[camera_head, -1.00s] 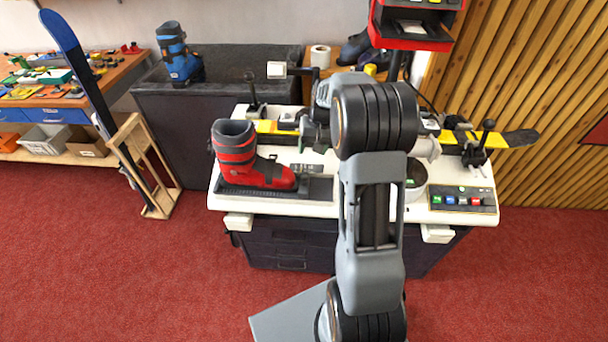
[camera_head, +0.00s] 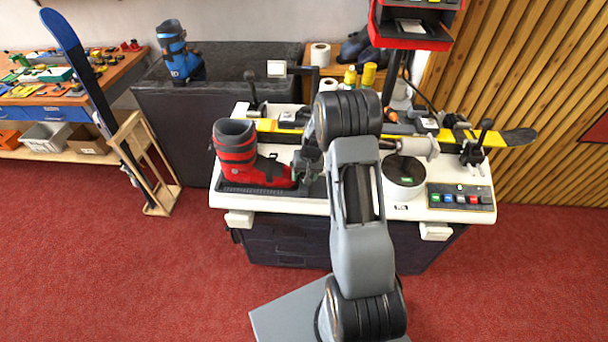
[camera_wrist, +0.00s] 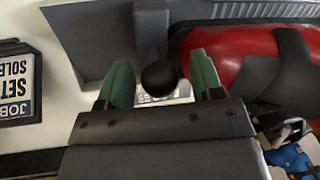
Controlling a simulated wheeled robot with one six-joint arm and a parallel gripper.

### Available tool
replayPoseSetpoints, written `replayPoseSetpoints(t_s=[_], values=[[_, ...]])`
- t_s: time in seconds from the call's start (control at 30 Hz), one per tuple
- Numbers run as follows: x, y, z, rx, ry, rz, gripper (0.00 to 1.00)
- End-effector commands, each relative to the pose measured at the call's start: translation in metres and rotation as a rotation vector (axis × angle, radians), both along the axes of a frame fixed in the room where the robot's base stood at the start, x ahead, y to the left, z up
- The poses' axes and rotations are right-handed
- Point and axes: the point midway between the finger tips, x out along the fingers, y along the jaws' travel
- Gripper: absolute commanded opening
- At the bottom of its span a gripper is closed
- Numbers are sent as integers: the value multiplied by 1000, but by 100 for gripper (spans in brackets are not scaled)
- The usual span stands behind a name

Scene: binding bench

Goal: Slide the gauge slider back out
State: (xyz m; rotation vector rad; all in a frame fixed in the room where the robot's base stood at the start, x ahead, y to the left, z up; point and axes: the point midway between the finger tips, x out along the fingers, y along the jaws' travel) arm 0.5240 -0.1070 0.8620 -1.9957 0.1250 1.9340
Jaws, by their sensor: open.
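The gauge slider (camera_wrist: 152,28) shows in the wrist view as a grey upright piece against the toe of the red boot, with a round black knob (camera_wrist: 160,77). My gripper (camera_wrist: 161,80) is open, with its green fingers on either side of the knob. I cannot tell whether they touch it. In the head view my gripper (camera_head: 304,168) is low at the boot's toe and hides the slider. The red and grey boot (camera_head: 240,172) stands upright on the dark gauge base (camera_head: 265,190), which also shows in the wrist view (camera_wrist: 95,40).
The white bench top (camera_head: 300,207) bears a yellow ski (camera_head: 265,126) along the back, a round dark-topped device (camera_head: 403,170) and a button panel (camera_head: 461,198) at right. A job sign (camera_wrist: 16,83) lies left in the wrist view. Red floor is free in front.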

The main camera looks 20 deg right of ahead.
Motion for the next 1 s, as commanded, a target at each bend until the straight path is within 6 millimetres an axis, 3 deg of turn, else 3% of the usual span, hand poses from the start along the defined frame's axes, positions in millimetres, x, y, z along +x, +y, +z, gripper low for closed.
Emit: replayPoseSetpoints(t_s=[0.3, 0.9, 1.0], values=[[0, 0, -2, 0, 0, 0, 60], [0, 0, -1, 0, 0, 0, 3], [0, 0, -1, 0, 0, 0, 0]])
